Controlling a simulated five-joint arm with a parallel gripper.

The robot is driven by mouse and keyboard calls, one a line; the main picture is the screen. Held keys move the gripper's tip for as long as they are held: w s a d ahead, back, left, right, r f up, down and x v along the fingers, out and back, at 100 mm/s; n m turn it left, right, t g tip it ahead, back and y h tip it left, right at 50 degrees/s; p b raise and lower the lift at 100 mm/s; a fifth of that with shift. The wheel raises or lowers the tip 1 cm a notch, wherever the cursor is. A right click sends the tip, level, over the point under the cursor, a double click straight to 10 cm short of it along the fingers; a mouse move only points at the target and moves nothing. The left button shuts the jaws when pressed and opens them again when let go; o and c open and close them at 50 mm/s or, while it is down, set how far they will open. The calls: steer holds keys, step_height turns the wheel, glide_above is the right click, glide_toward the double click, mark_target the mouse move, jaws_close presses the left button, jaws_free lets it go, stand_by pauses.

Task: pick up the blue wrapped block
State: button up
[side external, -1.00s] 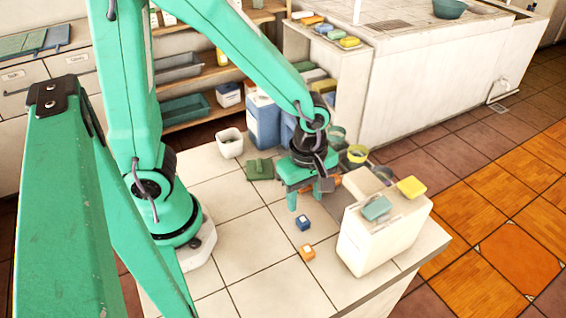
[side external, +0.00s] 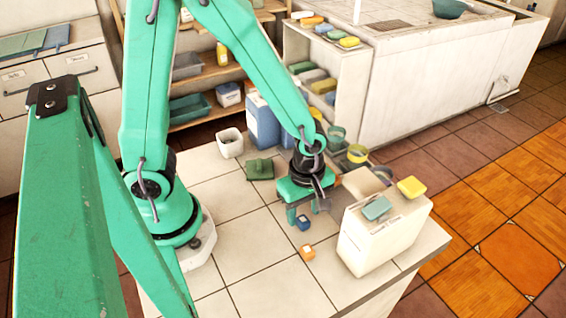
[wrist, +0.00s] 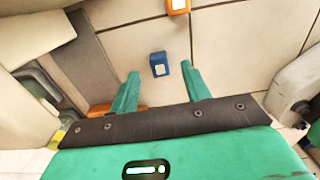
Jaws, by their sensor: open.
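The blue wrapped block (side external: 303,223) lies on the tiled counter, just in front of my gripper (side external: 306,212). It is a small blue cube with a pale label on top. In the wrist view the blue block (wrist: 159,64) sits ahead of the open green fingers, between their lines and a little beyond the tips. My gripper (wrist: 160,72) is open, with nothing between the fingers. In the side view the gripper is low over the counter, and one finger is partly hidden by the hand.
An orange wrapped block (side external: 307,251) lies nearer the counter's front. A white box (side external: 375,243) with a teal sponge (side external: 377,208) and a yellow sponge (side external: 411,187) stands to the right. A green block (side external: 260,169) and a white cup (side external: 230,143) are behind left. The front-left tiles are clear.

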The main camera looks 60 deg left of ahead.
steer(key=shift+f, duration=1.15)
jaws_close()
steer(key=shift+r, duration=0.2)
steer(key=shift+r, duration=1.9)
steer(key=s+d+r, duration=0.7)
steer(key=s, duration=0.2)
steer(key=shift+d, duration=0.2)
steer(key=shift+f, duration=0.1)
